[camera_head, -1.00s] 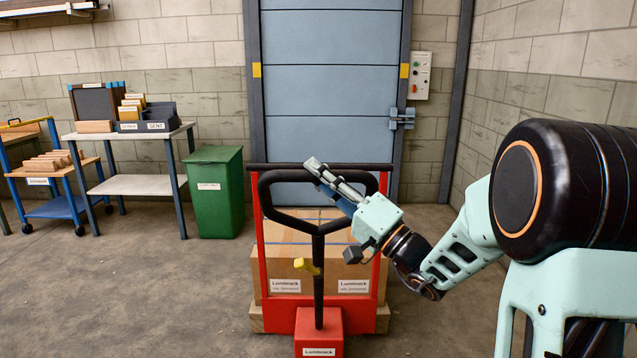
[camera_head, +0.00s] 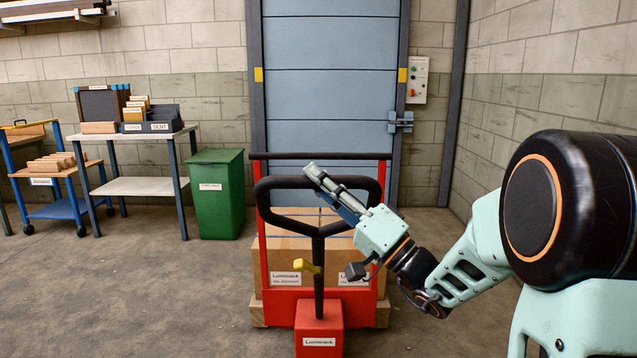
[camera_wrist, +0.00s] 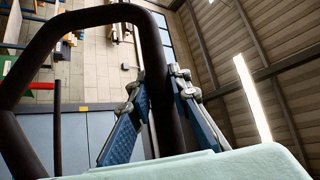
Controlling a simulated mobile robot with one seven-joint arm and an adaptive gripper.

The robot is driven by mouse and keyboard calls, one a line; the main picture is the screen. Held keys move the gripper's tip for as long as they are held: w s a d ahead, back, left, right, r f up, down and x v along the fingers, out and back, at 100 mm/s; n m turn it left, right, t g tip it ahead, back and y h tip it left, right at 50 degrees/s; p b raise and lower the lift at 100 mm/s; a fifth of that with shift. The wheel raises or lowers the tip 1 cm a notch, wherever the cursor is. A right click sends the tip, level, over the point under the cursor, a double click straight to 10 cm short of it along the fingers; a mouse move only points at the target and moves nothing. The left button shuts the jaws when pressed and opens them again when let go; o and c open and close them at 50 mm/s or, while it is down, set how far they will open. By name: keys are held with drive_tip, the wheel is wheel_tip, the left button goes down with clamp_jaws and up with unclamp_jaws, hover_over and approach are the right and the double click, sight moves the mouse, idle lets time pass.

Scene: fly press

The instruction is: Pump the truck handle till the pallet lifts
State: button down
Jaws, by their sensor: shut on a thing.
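The truck handle (camera_head: 319,256) is a black upright bar with a wide black loop at its top and a yellow lever (camera_head: 306,265) on it. It rises from the red pump housing (camera_head: 319,332). My gripper (camera_head: 312,172) is shut on the loop's upper part, right of its middle. In the wrist view the black loop (camera_wrist: 153,45) passes between my two blue-padded fingers (camera_wrist: 155,82). Behind the handle a wooden pallet (camera_head: 257,314) carries cardboard boxes (camera_head: 290,248) inside the red truck frame (camera_head: 262,270). The forks and the gap under the pallet are hidden.
A green bin (camera_head: 216,205) stands left of the truck. Beyond it are a bench (camera_head: 140,187) with trays and a blue cart (camera_head: 60,208). A blue-grey door (camera_head: 330,110) is behind, with a control box (camera_head: 418,78) beside it. The left foreground floor is clear.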

drive_tip(key=shift+f, duration=0.1)
drive_tip(key=c, duration=1.8)
unclamp_jaws()
drive_tip(key=shift+o, duration=0.2)
drive_tip(key=v, duration=1.2)
